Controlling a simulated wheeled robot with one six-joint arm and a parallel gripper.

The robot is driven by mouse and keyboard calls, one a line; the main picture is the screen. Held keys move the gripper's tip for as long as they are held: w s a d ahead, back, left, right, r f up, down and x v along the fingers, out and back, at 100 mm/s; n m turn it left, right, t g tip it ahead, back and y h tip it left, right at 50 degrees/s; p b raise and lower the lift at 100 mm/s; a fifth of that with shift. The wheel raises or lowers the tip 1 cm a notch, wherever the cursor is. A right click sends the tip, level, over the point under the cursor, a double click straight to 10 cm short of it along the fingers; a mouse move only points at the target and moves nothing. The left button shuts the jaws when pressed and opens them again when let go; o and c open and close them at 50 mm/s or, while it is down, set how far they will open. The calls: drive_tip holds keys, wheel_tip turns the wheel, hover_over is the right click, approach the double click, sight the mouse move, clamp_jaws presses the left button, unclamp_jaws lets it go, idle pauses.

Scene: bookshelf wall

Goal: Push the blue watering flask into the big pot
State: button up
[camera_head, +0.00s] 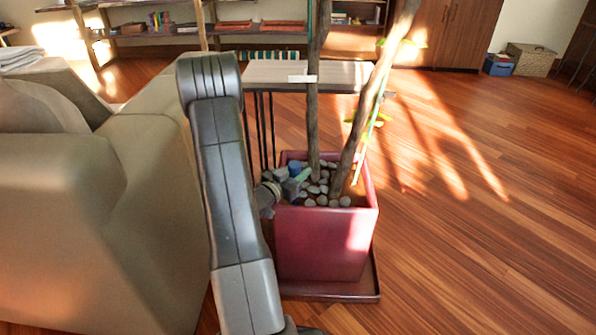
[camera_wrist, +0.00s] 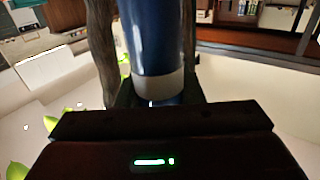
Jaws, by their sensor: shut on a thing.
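The big pot (camera_head: 318,245) is a square dark red planter on a tray, filled with grey stones and holding two trunks. My gripper (camera_head: 287,186) reaches over its left rim, low near the stones. In the wrist view the blue watering flask (camera_wrist: 158,35), with a white band, stands between the fingers of my gripper (camera_wrist: 158,95), which is shut on it. In the head view a small blue part of the flask (camera_head: 295,167) shows at the stones, beside the left trunk. Its lower end is hidden, so I cannot tell how deep it sits.
A beige sofa (camera_head: 100,220) stands close on the left. A small table (camera_head: 345,75) is behind the pot. Tree trunks (camera_head: 368,110) rise from the pot close to my gripper. Wooden floor (camera_head: 480,220) is clear on the right.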

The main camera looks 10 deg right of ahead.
sight(291, 173)
drive_tip(key=shift+f, duration=0.35)
drive_tip(key=o, duration=1.5)
drive_tip(key=shift+s+a+r, duration=0.35)
drive_tip(key=shift+s+a, duration=0.35)
drive_tip(key=shift+a, duration=0.2)
drive_tip(key=shift+s+a+r, duration=0.3)
drive_tip(key=shift+s+a, duration=0.45)
drive_tip(key=shift+a, duration=0.2)
drive_tip(key=shift+s+a+r, duration=0.35)
drive_tip(key=shift+s+a, duration=0.35)
drive_tip(key=shift+a, duration=0.2)
